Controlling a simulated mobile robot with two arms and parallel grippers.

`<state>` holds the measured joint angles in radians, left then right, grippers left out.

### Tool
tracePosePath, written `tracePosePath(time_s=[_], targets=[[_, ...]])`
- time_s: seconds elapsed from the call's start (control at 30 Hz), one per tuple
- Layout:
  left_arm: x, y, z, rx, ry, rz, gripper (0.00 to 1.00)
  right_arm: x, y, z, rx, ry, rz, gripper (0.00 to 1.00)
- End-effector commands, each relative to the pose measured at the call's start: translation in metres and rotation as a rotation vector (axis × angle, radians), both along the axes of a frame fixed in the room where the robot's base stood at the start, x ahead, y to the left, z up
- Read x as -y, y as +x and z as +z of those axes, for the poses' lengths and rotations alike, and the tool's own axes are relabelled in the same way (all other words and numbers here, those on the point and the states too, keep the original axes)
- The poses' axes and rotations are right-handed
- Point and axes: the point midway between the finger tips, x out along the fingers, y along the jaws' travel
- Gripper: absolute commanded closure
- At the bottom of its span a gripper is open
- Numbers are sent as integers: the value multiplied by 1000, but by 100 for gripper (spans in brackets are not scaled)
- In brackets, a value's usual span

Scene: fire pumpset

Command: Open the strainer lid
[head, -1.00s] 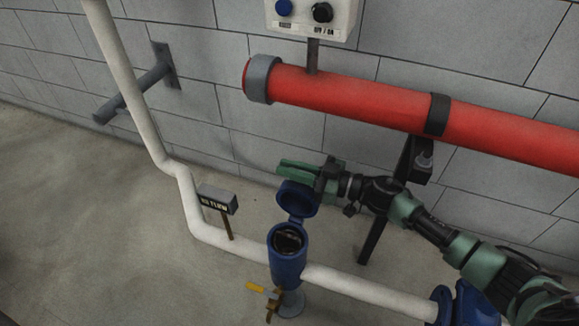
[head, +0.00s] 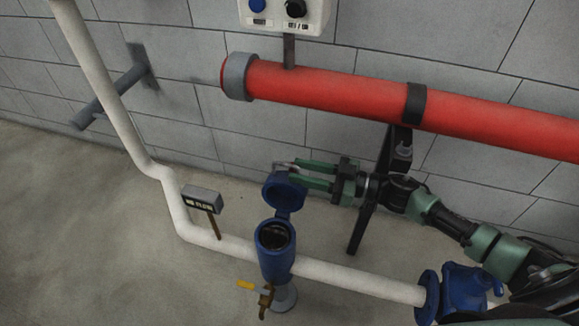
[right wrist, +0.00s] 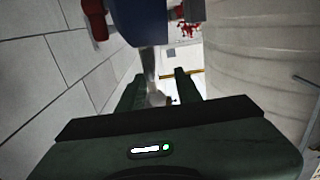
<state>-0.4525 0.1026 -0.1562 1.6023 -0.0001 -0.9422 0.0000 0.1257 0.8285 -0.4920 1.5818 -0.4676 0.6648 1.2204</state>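The blue strainer (head: 275,262) stands on the white pipe, its round mouth uncovered and dark inside. Its blue lid (head: 284,194) is tipped up behind the mouth, swung away from it. A small metal handle (head: 284,165) shows at the lid's upper edge. My right gripper (head: 292,172) is at the lid's upper edge, its two green fingers apart. In the right wrist view the fingers (right wrist: 158,90) are spread, with a pale metal piece (right wrist: 151,78) between them and a blue part (right wrist: 140,20) above. Contact is unclear. My left gripper is not in view.
A red pipe (head: 330,88) runs along the block wall above my right arm, on a dark support (head: 366,210). A small sign (head: 202,199) stands left of the strainer. A yellow-handled valve (head: 246,285) sits below it. The floor at left is clear.

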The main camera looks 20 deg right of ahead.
Motion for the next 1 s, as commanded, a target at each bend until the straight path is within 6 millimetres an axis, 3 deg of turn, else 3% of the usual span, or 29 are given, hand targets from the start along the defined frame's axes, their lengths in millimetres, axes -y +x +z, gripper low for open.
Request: tracePosePath(time_s=[0.53,1.0], targets=[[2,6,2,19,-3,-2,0,12,-6,-2,-6,-1,-1,67],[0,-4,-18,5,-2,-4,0,39,-25,-2,-5,0,-1,67]])
